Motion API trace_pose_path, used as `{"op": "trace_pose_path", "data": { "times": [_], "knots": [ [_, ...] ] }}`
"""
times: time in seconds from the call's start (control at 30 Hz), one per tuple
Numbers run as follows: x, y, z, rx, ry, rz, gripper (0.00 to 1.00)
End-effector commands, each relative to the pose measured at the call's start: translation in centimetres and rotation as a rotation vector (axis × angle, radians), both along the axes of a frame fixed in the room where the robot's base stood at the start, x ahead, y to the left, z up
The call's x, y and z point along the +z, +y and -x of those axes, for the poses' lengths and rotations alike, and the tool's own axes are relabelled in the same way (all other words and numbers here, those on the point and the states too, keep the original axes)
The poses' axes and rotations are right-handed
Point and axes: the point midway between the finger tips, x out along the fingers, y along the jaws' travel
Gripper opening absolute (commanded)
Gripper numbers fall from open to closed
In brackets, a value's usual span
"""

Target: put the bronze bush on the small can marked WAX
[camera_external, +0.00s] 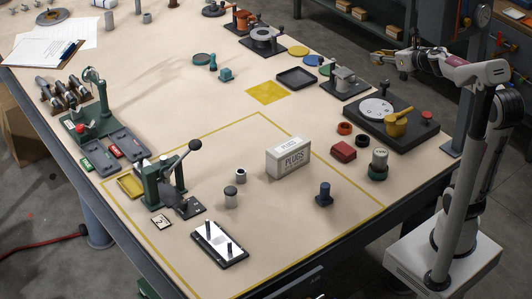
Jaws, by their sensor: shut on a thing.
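My gripper (378,57) is at the end of the raised arm at the upper right, beyond the table's right edge. It is shut on a small brass-coloured thing, which looks like the bronze bush; its outline is hard to make out at this size. No WAX marking is readable. I cannot tell which is the WAX can. My gripper is well away from both.
A white PLUGS box (288,157) stands upright between the cans. A green press (161,184) stands left. The table's middle is mostly clear.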

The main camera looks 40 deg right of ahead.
Motion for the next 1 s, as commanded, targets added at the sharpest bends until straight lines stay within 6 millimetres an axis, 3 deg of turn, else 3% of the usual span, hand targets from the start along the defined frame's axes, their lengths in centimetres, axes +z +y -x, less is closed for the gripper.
{"op": "trace_pose_path", "data": {
  "times": [0.57, 1.0],
  "knots": [
    [-5.5, -3.3, -0.9, -0.027, 0.021, -0.014, 0.0],
    [-10.9, -6.1, -1.1, -0.033, 0.037, -0.017, 0.0]
  ]
}}
